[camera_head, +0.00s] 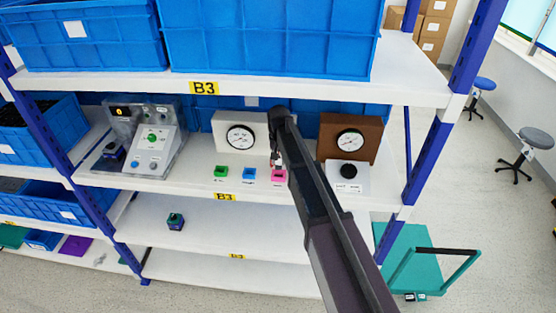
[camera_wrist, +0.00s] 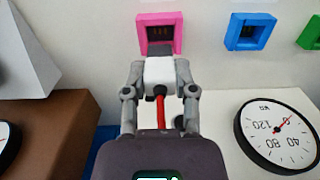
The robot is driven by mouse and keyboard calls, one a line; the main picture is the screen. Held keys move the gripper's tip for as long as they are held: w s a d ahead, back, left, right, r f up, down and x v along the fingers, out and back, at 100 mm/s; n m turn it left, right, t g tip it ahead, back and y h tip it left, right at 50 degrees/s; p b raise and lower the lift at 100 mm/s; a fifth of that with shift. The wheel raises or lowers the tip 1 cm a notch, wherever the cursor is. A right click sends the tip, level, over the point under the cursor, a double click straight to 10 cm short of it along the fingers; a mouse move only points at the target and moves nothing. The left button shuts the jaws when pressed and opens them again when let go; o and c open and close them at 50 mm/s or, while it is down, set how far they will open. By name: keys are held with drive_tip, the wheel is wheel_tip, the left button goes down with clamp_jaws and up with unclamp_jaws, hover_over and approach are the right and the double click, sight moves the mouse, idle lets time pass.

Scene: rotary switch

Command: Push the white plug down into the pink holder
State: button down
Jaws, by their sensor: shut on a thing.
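The white plug (camera_wrist: 159,72) sits between the two grey fingers of my gripper (camera_wrist: 161,80) in the wrist view, with a red cable trailing from it toward my wrist. The fingers are shut on the plug's sides. Its dark front end overlaps the lower rim of the square pink holder (camera_wrist: 143,34); whether it has entered the opening cannot be told. The upper part of the opening shows dark. In the head view, the pink holder (camera_head: 280,176) is on the middle shelf, with my gripper (camera_head: 275,159) just above it; my arm partly hides the spot.
A blue holder (camera_head: 250,174) and a green holder (camera_head: 220,171) stand left of the pink one. A white gauge box (camera_head: 228,120) and a brown gauge box (camera_head: 369,126) stand behind. A black knob (camera_head: 348,171) is at right. The upper shelf (camera_head: 290,88) overhangs.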

sight(279, 169)
drive_tip(key=shift+f+b, duration=0.55)
drive_tip(key=shift+f, duration=0.25)
drive_tip(key=shift+f+b, duration=1.65)
drive_tip(key=shift+b, duration=0.05)
idle(1.8)
drive_tip(key=shift+c, duration=1.7)
unclamp_jaws()
drive_tip(key=shift+r, duration=0.15)
wheel_tip(279, 169, up, 9)
drive_tip(key=p, duration=0.9)
